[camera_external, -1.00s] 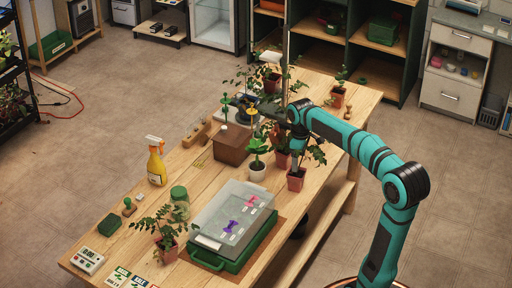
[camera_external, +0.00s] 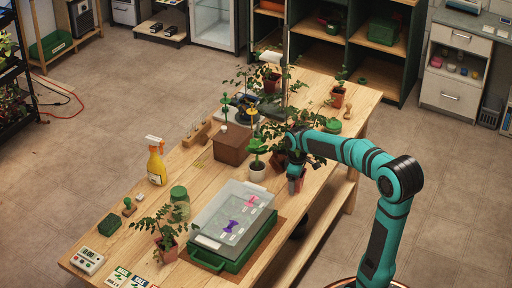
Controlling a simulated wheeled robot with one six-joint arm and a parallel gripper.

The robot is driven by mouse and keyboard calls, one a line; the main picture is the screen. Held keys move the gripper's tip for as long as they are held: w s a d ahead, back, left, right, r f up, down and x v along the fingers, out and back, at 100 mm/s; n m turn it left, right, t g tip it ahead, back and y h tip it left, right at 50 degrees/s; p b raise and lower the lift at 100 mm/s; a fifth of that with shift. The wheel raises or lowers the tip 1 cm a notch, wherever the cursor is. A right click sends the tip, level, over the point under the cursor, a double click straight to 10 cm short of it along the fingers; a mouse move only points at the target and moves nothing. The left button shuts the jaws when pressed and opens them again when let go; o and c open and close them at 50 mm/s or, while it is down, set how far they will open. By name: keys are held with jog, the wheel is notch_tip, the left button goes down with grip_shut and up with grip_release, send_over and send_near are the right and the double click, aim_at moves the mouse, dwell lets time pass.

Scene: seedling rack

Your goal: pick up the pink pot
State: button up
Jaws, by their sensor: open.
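A small pinkish-red pot (camera_external: 296,188) holding a seedling stands near the right edge of the wooden table. No pot is plainly pink at this size; this one looks closest. My gripper (camera_external: 296,178) points down at this pot, with its open fingers at or around the upper part of the pot. Whether they touch it I cannot tell. The fingers and wrist hide much of the pot and its plant.
A white pot (camera_external: 257,172) with a plant stands just left, beside a brown box (camera_external: 232,146). A reddish pot (camera_external: 280,160) is close behind. A lidded green case (camera_external: 207,262) lies in front. A terracotta pot (camera_external: 338,98) stands farther back.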

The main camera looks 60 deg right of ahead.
jog(key=shift+f, duration=0.1)
jog(key=c, duration=1.1)
notch_tip(320, 180, up, 10)
jog(key=shift+r, duration=0.1)
